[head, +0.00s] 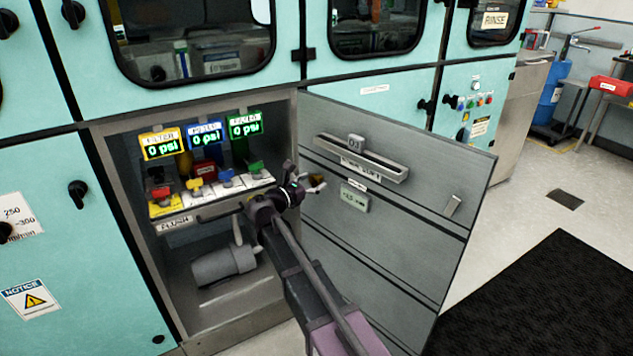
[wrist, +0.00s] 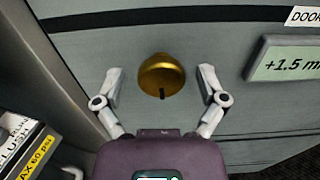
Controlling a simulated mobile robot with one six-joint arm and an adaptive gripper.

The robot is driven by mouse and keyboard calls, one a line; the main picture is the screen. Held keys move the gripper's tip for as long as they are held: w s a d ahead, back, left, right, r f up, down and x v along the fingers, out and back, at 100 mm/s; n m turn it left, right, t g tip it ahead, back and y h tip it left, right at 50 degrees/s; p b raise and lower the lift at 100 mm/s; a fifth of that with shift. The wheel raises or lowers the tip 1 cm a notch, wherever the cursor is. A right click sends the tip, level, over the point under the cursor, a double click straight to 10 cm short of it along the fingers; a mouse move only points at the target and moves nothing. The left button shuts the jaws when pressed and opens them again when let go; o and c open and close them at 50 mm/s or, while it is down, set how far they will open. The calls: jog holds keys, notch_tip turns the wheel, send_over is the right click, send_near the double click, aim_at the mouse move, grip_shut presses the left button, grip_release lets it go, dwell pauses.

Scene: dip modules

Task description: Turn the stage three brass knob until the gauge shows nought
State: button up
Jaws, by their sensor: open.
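The brass knob (wrist: 162,72) sits on the grey panel of an open cabinet door, with a dark mark at its lower edge. In the head view the knob (head: 318,184) is partly hidden by my gripper (head: 304,182). In the wrist view my gripper (wrist: 161,84) is open, with one finger on each side of the knob and a visible gap on both sides. The gauge (wrist: 285,64), a pale green display right of the knob, reads about +1.5, its unit cut off. The gauge also shows in the head view (head: 354,197). A tag (head: 356,143) above it appears to read 03.
Left of the door is an open bay with three displays (head: 205,135) reading 0 psi and several coloured valve handles (head: 227,179). A rail (head: 362,159) juts from the door above the gauge. A dark mat (head: 545,300) lies on the floor at right.

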jog(key=shift+w+d, duration=0.15)
jog(key=c, duration=1.2)
jog(key=shift+o, duration=0.2)
jog(key=shift+d, duration=0.4)
jog(key=shift+a, duration=0.4)
